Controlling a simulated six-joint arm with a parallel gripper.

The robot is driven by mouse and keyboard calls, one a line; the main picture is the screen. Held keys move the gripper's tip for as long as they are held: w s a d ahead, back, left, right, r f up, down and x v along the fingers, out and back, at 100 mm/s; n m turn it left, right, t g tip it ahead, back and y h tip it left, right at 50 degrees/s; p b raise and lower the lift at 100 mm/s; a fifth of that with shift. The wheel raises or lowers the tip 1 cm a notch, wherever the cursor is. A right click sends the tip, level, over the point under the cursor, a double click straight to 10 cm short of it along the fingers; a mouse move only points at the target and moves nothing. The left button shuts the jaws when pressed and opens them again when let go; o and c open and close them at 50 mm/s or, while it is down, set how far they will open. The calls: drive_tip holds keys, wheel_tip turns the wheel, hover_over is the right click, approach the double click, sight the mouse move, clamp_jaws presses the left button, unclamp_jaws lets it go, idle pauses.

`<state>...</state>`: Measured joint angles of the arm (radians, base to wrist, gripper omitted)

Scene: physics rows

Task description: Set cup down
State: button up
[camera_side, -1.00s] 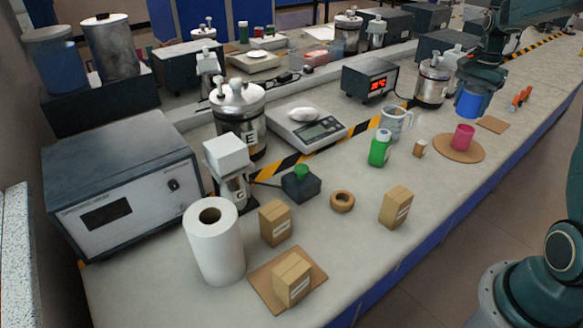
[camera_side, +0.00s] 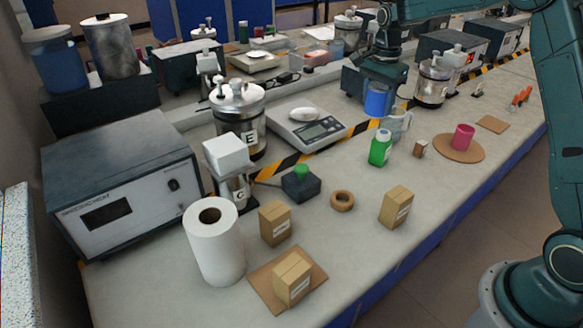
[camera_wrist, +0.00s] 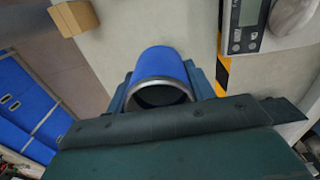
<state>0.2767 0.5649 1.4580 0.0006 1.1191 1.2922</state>
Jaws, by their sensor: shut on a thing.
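A blue cup (camera_side: 377,99) is held by my gripper (camera_side: 380,84) in the side view, in front of the box with the red display and close to the clear measuring jug (camera_side: 398,124). In the wrist view the blue cup (camera_wrist: 163,72) shows its metallic rim and dark opening, with the gripper's fingers (camera_wrist: 162,92) on both sides. My gripper is shut on the cup. Whether the cup's base touches the bench cannot be told. A pink cup (camera_side: 463,136) stands on a round brown mat (camera_side: 441,149) to the right.
A green bottle (camera_side: 380,149) and a small wooden block (camera_side: 420,149) stand nearby. A scale (camera_side: 307,129) is to the left. Small cardboard boxes (camera_side: 397,207) and a tape ring (camera_side: 342,201) are nearer the front. A square brown mat (camera_side: 492,124) lies bare at right.

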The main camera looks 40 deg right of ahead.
drive_tip(key=shift+w+a, duration=0.25)
drive_tip(key=shift+a, duration=0.45)
drive_tip(key=shift+w+a, duration=0.2)
drive_tip(key=shift+a, duration=0.45)
wheel_tip(320, 180, down, 16)
drive_tip(key=shift+r, duration=0.15)
drive_tip(key=shift+f, duration=2.15)
drive_tip(key=o, duration=1)
drive_tip(key=shift+f, duration=0.1)
drive_tip(key=shift+c, duration=0.2)
